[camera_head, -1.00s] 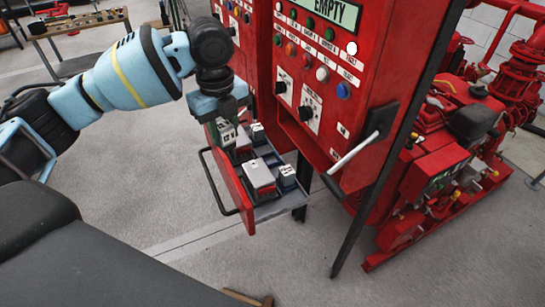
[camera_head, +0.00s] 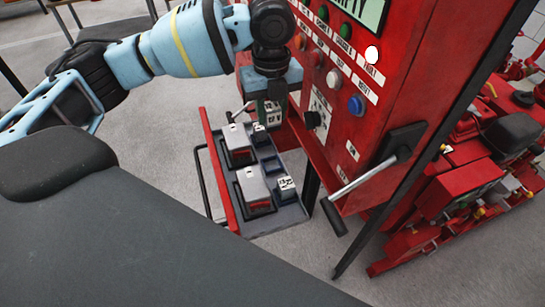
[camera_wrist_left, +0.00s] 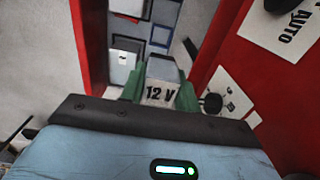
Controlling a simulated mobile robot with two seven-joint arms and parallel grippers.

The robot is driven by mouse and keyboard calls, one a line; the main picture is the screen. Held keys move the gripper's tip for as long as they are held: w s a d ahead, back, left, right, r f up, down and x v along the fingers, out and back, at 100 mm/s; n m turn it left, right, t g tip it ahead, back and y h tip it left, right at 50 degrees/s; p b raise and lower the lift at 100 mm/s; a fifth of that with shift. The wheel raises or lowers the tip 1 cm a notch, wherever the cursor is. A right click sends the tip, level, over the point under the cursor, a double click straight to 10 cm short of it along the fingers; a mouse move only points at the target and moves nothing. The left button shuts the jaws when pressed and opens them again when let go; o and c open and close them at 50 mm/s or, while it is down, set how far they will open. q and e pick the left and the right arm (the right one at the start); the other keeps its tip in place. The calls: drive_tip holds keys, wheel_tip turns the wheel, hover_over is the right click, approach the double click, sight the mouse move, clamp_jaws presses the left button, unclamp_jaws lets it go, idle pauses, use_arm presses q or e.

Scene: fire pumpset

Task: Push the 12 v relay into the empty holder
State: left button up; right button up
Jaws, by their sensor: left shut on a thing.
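My left gripper (camera_head: 273,100) is shut on a relay (camera_wrist_left: 160,92) labelled "12 V", which shows between the green fingers in the left wrist view. The gripper is over the back right of an open red-fronted drawer (camera_head: 217,172) that holds relays and holders. A dark blue frame, apparently the empty holder (camera_head: 271,164), is at the drawer's right side, between small white-labelled relays. The held relay is partly hidden by the fingers, and I cannot tell its height above the drawer. My right gripper is not in view.
Two larger grey-topped units (camera_head: 254,185) and a small labelled relay (camera_head: 286,188) sit in the drawer. The red control cabinet (camera_head: 385,70) stands close on the right, with a protruding lever handle (camera_head: 355,185). Red pump machinery (camera_head: 460,200) is farther right.

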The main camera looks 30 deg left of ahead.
use_arm(q)
wheel_tip(320, 180, down, 10)
drive_tip(key=shift+w+f+b, duration=0.1)
drive_tip(key=shift+f+b, duration=0.1)
drive_tip(key=shift+b, duration=0.15)
drive_tip(key=shift+f, duration=2.2)
drive_tip(key=shift+f, duration=0.15)
drive_tip(key=o, duration=1)
wheel_tip(320, 180, up, 12)
drive_tip(key=shift+r+p, duration=0.15)
drive_tip(key=shift+p, duration=0.15)
